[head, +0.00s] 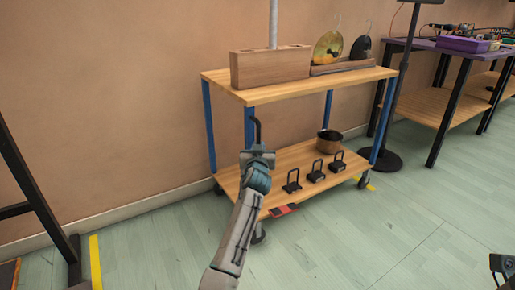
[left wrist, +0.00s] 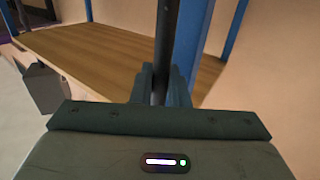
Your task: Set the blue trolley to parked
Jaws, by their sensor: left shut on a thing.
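The blue trolley (head: 240,92) has blue posts and two wooden shelves and stands on casters by the wall. My left gripper (head: 258,149) is in front of its near left post, shut on an upright dark bar (head: 257,128) whose top bends over. The left wrist view shows the dark bar (left wrist: 167,45) between the fingers, with a blue post (left wrist: 193,40) close behind. A red flat piece (head: 285,210) sits at the lower shelf's front edge. What looks like part of my right gripper (head: 503,265) shows at the bottom right corner; its fingers are unclear.
The lower shelf holds a bowl (head: 329,141) and several black handled weights (head: 315,172). Yellow floor tape (head: 95,262) lies at left. A purple-topped table (head: 418,43) is at right. Front floor is clear.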

